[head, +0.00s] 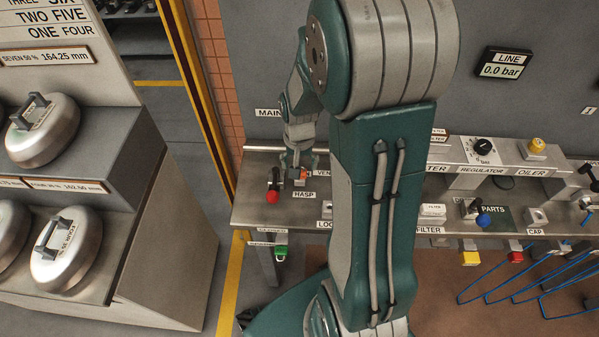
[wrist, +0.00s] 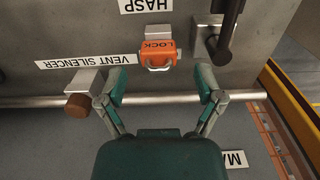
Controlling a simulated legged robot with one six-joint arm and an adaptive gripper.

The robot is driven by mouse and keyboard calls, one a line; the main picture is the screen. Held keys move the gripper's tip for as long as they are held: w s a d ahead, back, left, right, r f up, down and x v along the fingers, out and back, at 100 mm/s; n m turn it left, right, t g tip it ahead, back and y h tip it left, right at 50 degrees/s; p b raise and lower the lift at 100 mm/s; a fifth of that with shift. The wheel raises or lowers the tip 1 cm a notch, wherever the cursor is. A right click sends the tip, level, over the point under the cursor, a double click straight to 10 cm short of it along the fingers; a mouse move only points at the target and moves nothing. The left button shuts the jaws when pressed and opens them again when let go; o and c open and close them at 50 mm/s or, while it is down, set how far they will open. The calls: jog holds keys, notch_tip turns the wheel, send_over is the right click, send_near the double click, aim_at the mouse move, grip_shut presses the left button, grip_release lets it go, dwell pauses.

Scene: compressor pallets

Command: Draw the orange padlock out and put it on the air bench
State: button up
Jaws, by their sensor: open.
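The orange padlock (wrist: 158,46), marked LOCK, sits at a small grey metal block by the HASP label in the wrist view. It is small in the head view (head: 304,174), partly hidden by my gripper. My gripper (wrist: 162,88) is open and empty. Its fingertips are apart on either side of the padlock's line, just short of it and not touching it. In the head view my gripper (head: 297,172) is over the left end of the grey metal air bench (head: 255,212).
A black lever (wrist: 226,35) stands close right of the padlock. The vent silencer (wrist: 78,105), with a brown end, is to its left. A red knob (head: 272,196) is beside my gripper. A green tagged lock (head: 281,252) hangs below the bench's front. My arm hides mid-bench.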

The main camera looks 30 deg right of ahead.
notch_tip(320, 180, down, 3)
jog(key=shift+d+r, duration=0.1)
jog(key=shift+r, duration=0.05)
jog(key=shift+f, duration=0.2)
dwell(1.0)
grip_shut()
jog(key=shift+r, duration=0.15)
jog(key=shift+r, duration=2.9)
